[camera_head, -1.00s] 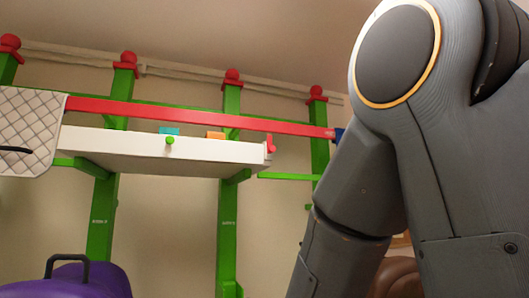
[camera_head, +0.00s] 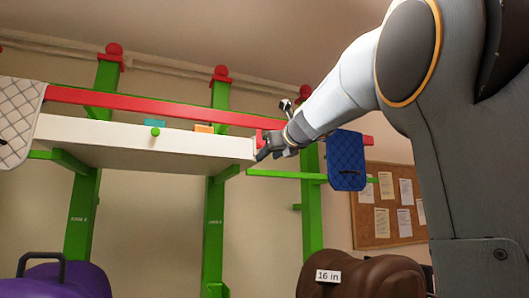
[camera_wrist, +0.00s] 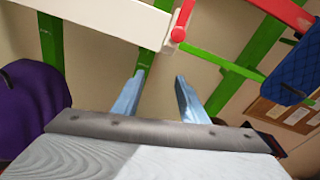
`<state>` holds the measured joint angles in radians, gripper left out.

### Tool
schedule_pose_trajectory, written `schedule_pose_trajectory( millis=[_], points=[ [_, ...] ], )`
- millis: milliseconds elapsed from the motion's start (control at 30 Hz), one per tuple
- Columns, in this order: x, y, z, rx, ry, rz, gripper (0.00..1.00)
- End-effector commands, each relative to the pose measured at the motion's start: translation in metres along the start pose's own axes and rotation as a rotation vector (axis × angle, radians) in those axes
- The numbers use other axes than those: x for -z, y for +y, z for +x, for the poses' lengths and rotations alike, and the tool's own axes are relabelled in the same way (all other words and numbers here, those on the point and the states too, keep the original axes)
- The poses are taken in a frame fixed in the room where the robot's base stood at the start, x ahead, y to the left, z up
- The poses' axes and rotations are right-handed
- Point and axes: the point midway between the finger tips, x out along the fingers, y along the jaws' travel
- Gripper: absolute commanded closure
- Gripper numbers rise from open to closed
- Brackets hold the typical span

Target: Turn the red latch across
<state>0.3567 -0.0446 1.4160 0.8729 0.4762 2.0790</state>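The red latch (camera_wrist: 178,35) is a round red knob with a short red bar rising from it, at the right end of the white shelf box (camera_wrist: 110,15) in the wrist view. In the head view a bit of the latch (camera_head: 259,137) shows at the right end of the white box (camera_head: 150,142), partly covered by my gripper (camera_head: 263,153). In the wrist view my gripper (camera_wrist: 160,75) has its two blue-grey fingers apart with nothing between them. The latch lies beyond the fingertips, up and slightly right, apart from them.
A long red rail (camera_head: 160,108) runs above the box on green posts (camera_head: 213,225). A blue quilted pad (camera_head: 346,160) hangs at right, a pale one (camera_head: 18,120) at left. A purple saddle (camera_head: 70,280) and a brown saddle (camera_head: 365,275) stand below. A corkboard (camera_head: 385,205) is behind.

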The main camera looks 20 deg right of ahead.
Motion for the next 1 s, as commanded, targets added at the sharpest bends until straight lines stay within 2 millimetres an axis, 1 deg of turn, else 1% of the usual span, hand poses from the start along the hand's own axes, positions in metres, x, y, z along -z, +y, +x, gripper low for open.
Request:
schedule_pose_trajectory(
  millis=[33,100,200,267,367,600,700,833,1000],
  points=[
    [-0.022,-0.009,-0.008,0.012,-0.041,0.065,0.61],
    [-0.043,-0.015,-0.017,0.018,-0.080,0.138,0.61],
    [-0.058,-0.020,-0.022,0.020,-0.108,0.194,0.61],
    [-0.061,-0.021,-0.019,0.020,-0.113,0.206,0.61],
    [-0.063,-0.021,-0.007,0.019,-0.112,0.209,0.61],
    [-0.067,-0.022,0.030,0.018,-0.111,0.207,0.61],
    [-0.068,-0.022,0.041,0.018,-0.111,0.206,0.61],
    [-0.069,-0.023,0.050,0.020,-0.112,0.205,0.61],
    [-0.068,-0.023,0.053,0.021,-0.112,0.204,0.61]
  ],
)
